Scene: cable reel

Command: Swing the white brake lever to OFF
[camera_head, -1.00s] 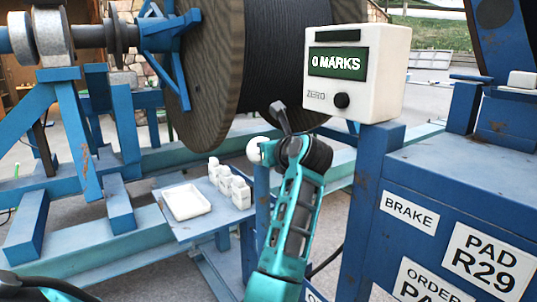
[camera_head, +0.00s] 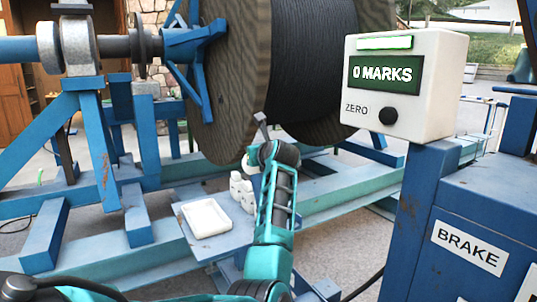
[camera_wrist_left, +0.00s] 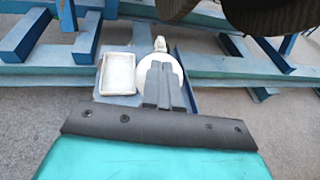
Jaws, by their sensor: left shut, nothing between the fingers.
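My left gripper (camera_head: 261,122) is at the middle of the head view, in front of the big reel, with its dark fingers pointing up. In the left wrist view the fingers (camera_wrist_left: 162,85) are closed together with nothing between them. A white rounded piece (camera_head: 248,164) shows beside my left wrist. In the left wrist view a white disc-like shape (camera_wrist_left: 174,72) is behind the fingers. I cannot tell whether either is the brake lever, or whether the fingers touch it. A BRAKE label (camera_head: 469,247) is on the blue cabinet (camera_head: 460,205) at right. My right gripper is out of view.
The white counter box (camera_head: 440,110) reads 0 MARKS, with a lit bar on top. The cable reel (camera_head: 235,85) stands on a blue frame (camera_head: 105,170).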

